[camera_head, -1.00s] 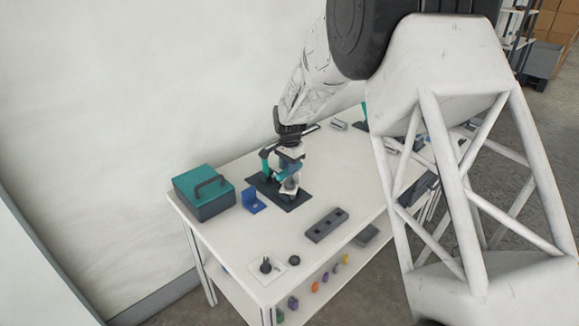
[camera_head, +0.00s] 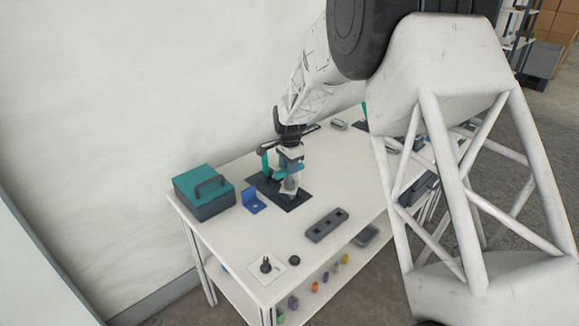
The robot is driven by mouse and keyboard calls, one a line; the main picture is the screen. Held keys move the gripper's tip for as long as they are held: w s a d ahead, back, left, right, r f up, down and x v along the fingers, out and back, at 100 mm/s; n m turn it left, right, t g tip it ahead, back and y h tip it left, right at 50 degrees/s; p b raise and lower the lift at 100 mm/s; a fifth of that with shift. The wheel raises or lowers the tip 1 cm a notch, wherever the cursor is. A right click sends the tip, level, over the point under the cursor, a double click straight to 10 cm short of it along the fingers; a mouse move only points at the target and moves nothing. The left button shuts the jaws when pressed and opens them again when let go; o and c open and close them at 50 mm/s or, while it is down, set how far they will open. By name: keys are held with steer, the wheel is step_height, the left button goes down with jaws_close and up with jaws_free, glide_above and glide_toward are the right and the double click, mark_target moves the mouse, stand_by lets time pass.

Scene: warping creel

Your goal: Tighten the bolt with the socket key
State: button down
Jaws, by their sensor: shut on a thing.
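My gripper (camera_head: 289,145) points down over the dark base plate (camera_head: 262,187) on the white table. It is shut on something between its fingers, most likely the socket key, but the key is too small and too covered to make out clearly. A grey and white fixture (camera_head: 290,183) stands on the plate right under my gripper. A teal upright part (camera_head: 265,160) stands just left of it. The bolt cannot be told apart; it is hidden by the gripper and fixture.
A teal and grey toolbox (camera_head: 204,192) and a blue bracket (camera_head: 253,201) stand to the left. A grey block with holes (camera_head: 326,225), a grey tray (camera_head: 366,235), a white square with a black knob (camera_head: 266,265) and a black ring (camera_head: 294,260) lie in front. The white table's (camera_head: 225,240) front left is clear.

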steer(key=shift+r, duration=1.75)
steer(key=shift+r, duration=0.15)
step_height(320, 180, up, 7)
stand_by(0.4)
steer(key=shift+s, duration=0.1)
